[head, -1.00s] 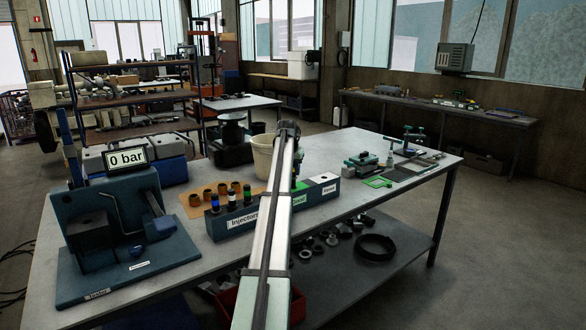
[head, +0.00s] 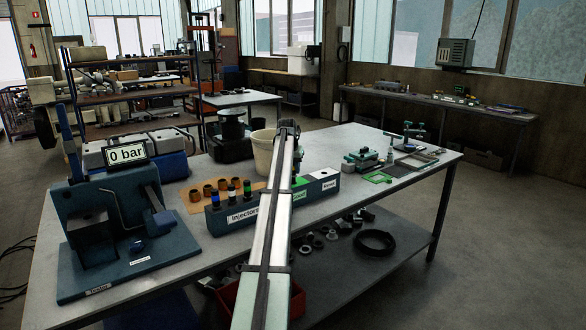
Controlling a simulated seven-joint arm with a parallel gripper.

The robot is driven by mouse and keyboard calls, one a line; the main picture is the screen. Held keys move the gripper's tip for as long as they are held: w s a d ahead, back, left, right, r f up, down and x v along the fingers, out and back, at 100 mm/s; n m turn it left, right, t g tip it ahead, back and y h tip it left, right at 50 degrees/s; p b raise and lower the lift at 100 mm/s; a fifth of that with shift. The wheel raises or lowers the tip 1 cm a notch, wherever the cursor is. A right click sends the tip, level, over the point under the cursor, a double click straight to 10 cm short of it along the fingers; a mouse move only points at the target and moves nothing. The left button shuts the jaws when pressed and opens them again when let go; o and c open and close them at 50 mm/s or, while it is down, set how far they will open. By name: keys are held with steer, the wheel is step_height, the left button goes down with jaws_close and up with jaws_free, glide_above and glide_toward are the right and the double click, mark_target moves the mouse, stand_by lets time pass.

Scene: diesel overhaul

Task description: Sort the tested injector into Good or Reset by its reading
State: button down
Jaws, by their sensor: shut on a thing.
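The blue tester (head: 90,225) stands at the table's left end, and its display (head: 125,153) reads "0 bar". A lever with a blue block (head: 157,220) is on its right side. Right of my arm, the rack's green Good section (head: 299,192) is partly covered, and the Reset section (head: 326,184) shows a white top. My arm crosses the rack's middle, and my gripper is hidden behind it. I cannot see any held injector.
Several brown rings (head: 210,190) sit on a tan mat behind the rack. A cream bucket (head: 263,150) stands behind my arm. Green fixtures (head: 362,160) and a green-edged mat (head: 378,177) lie to the right.

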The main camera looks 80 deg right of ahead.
steer(key=shift+f, duration=1.4)
steer(key=c, duration=0.8)
jaws_free()
steer(key=shift+o, duration=0.5)
steer(key=o, duration=0.3)
steer(key=shift+r, duration=0.15)
steer(key=shift+r, duration=3.35)
